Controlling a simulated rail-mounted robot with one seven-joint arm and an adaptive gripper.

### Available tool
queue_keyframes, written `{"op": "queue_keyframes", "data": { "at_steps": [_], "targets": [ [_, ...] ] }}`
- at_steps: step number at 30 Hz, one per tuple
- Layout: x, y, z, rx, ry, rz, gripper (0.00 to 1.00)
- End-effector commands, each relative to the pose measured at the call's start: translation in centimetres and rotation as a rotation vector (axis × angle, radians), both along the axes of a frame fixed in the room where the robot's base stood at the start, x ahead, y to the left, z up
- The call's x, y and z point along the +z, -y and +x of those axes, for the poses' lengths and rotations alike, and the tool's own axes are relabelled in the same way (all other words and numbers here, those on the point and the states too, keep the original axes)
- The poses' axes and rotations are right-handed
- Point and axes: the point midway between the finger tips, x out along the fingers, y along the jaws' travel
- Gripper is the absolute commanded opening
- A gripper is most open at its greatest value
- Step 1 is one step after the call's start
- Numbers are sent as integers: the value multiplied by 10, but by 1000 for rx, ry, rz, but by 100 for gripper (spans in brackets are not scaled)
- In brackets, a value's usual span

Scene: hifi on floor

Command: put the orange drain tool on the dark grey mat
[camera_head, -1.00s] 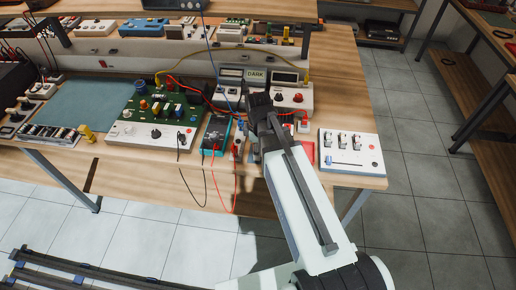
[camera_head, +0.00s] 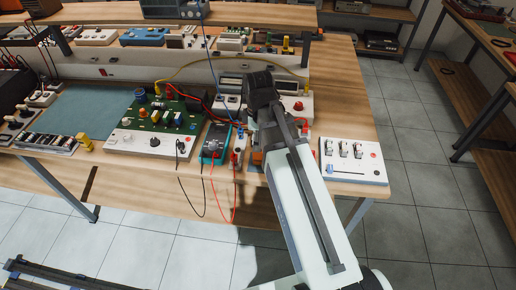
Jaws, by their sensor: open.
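My gripper (camera_head: 258,138) is over the front right part of the workbench, pointing down below my wrist. It is open; its fingertips are mostly hidden by my own arm. A small orange patch (camera_head: 257,158) shows beside the arm, just under the gripper; it may be part of the orange drain tool, but I cannot tell. No other part of the tool is clear. A flat grey-green mat (camera_head: 88,112) lies on the left of the bench; it is the only mat I make out, and its visible part is bare.
A green circuit board unit (camera_head: 160,125) stands between the mat and my gripper. A teal multimeter (camera_head: 214,143) with trailing leads is just left of the gripper. A white switch panel (camera_head: 352,160) is to the right. A yellow piece (camera_head: 84,142) stands near the mat's front.

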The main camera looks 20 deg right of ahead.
Motion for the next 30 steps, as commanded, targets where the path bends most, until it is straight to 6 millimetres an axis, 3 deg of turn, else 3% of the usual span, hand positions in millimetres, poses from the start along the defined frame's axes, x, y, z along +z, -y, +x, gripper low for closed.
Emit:
{"op": "queue_keyframes", "data": {
  "at_steps": [9, 30],
  "targets": [
    [25, 0, 0, 0, 0, 0, 56],
    [28, 0, 0, 0, 0, 0, 56]
  ]
}}
